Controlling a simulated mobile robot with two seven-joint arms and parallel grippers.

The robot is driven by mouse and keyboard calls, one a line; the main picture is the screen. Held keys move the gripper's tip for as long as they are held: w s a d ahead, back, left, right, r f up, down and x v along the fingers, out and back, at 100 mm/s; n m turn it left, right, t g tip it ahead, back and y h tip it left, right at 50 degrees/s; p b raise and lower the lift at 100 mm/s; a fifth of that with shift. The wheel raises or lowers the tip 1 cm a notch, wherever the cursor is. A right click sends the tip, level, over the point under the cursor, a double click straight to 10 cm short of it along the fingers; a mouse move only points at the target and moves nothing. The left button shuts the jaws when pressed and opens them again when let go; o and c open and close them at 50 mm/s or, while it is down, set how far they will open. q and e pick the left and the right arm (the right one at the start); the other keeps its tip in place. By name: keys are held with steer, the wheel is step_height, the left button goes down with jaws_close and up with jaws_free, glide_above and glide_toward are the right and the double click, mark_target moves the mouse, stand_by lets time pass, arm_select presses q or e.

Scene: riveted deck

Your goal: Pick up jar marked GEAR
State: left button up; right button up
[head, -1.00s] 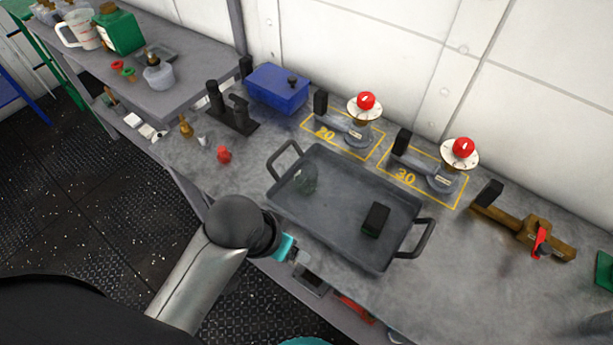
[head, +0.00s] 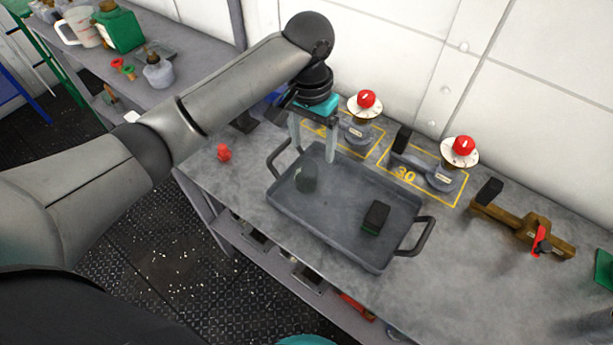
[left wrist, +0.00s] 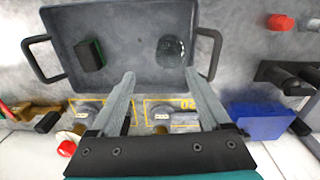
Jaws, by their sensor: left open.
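One is in the yellow outline marked 20 (head: 358,134), the other in the one marked 30 (head: 440,178). I cannot read their labels, so I cannot tell whether either says GEAR. Both also show in the left wrist view (left wrist: 161,116). A dark, clear rounded jar (head: 306,179) sits in the tray's left part; no marking on it is readable. My left gripper (head: 314,151) is open and empty, pointing down above the tray's back-left edge. My right gripper is out of view.
The grey tray (head: 341,246) has two handles and also holds a black-and-green block (head: 375,218). A blue box (left wrist: 262,120) stands near the wall, mostly behind my arm in the head view. A brown tool (head: 525,231) lies at right.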

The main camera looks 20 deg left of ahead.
arm_select(q)
steer(key=w+a+r, duration=0.1)
steer(key=r, duration=0.1)
steer(key=b, duration=0.2)
glide_above(307, 176)
steer(key=s, duration=0.2)
steer(key=shift+n, duration=0.3)
steer(key=f, duration=1)
steer(key=shift+w+d, duration=0.15)
steer(key=shift+d, duration=0.05)
step_height(307, 176, down, 5)
steer(key=shift+d+f+b, duration=0.1)
steer(key=shift+f+b, duration=0.05)
steer(key=shift+b, duration=0.3)
steer(key=c, duration=1.2)
